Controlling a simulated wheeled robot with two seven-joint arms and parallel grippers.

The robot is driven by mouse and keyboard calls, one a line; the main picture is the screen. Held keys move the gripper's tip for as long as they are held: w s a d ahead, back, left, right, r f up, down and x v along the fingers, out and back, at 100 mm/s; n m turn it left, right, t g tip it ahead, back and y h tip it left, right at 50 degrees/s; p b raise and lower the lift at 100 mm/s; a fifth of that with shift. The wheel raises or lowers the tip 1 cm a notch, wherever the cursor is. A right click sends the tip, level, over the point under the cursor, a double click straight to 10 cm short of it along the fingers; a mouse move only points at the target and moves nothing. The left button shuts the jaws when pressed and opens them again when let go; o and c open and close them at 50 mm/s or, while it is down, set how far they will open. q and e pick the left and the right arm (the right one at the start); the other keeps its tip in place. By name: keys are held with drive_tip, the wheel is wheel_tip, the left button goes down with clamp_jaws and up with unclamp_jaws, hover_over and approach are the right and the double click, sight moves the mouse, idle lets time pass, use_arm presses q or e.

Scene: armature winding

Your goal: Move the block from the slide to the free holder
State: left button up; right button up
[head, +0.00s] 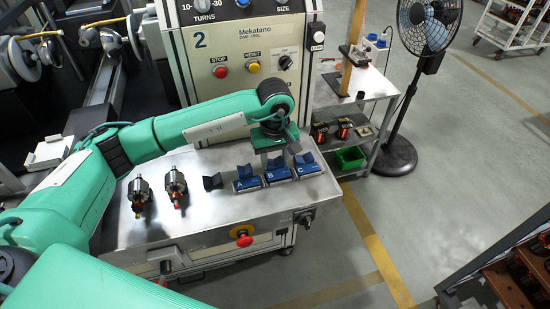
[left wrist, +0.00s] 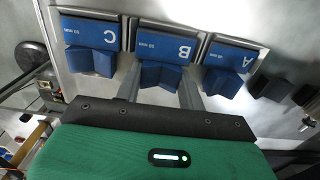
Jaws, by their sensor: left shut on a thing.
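Three holders stand in a row on the metal table, labelled A (head: 247,184), B (head: 279,174) and C (head: 308,169). The left wrist view shows A (left wrist: 235,54), B (left wrist: 170,47) and C (left wrist: 90,33), each with a blue V-shaped block at it. My left gripper (head: 274,155) points down over B. Its fingers (left wrist: 160,85) lie on both sides of the blue block (left wrist: 161,74) at B and are shut on it. The block seems still at the holder; whether it is lifted is unclear. No separate slide can be made out. My right gripper is not in view.
A dark V-shaped piece (head: 212,181) stands left of A. Two armatures (head: 175,188) (head: 139,194) stand farther left. The winding machine's panel (head: 243,60) rises behind. A red knob (head: 243,238) sits on the front edge. The table's front strip is clear.

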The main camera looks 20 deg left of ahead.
use_arm(q)
drive_tip(key=o, duration=1.2)
drive_tip(key=shift+c, duration=0.2)
drive_tip(key=shift+r, duration=0.1)
drive_tip(key=shift+w+r+b, duration=0.1)
drive_tip(key=shift+r+b, duration=0.2)
drive_tip(key=shift+r, duration=0.1)
wheel_tip(320, 180, up, 13)
drive_tip(key=b, duration=0.3)
drive_tip(key=shift+b, duration=0.35)
